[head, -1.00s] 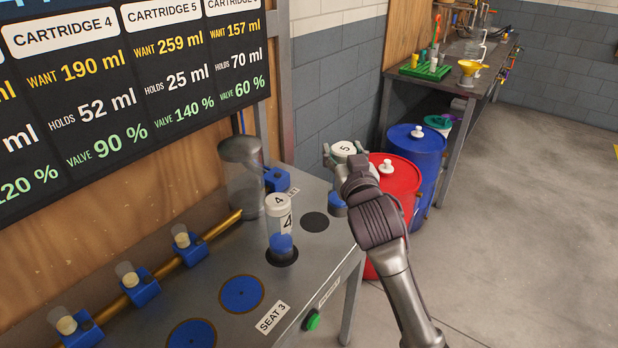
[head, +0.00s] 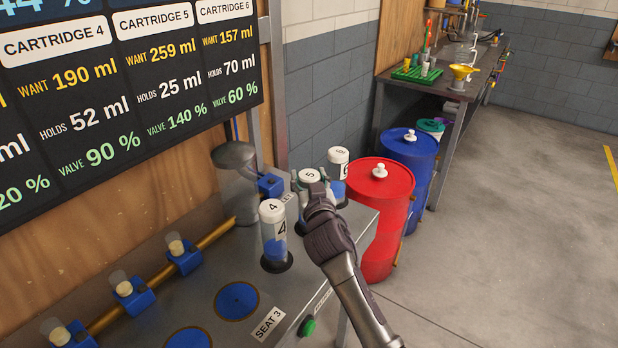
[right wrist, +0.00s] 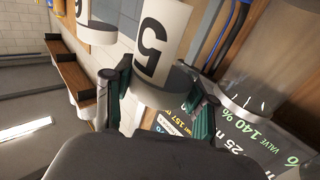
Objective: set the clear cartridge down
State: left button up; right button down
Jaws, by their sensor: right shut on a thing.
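The clear cartridge marked 5 (head: 309,176) has a white top. It also shows large in the right wrist view (right wrist: 158,40). My right gripper (head: 312,185) is shut on it near its top, with a finger on each side in the right wrist view (right wrist: 160,90). My gripper and arm hide most of its body, so I cannot tell whether its base touches the bench. It is over the back right part of the metal bench (head: 260,318). Cartridge 4 (head: 273,235), clear with blue liquid, stands upright to its left. My left gripper is not in view.
Cartridge 6 (head: 338,167) stands close behind on the right. A blue valve block (head: 270,185) is just left of the held cartridge. A blue round seat (head: 237,300) is bare in front. Red (head: 382,210) and blue (head: 409,155) drums stand beyond the bench's right edge.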

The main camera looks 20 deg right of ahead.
jog(key=shift+r, duration=0.1)
jog(key=shift+c, duration=1.8)
grip_release()
jog(key=shift+f, duration=0.2)
jog(key=shift+r, duration=0.15)
jog(key=s+a+b, duration=0.1)
jog(key=s, duration=1.1)
jog(key=shift+a, duration=0.3)
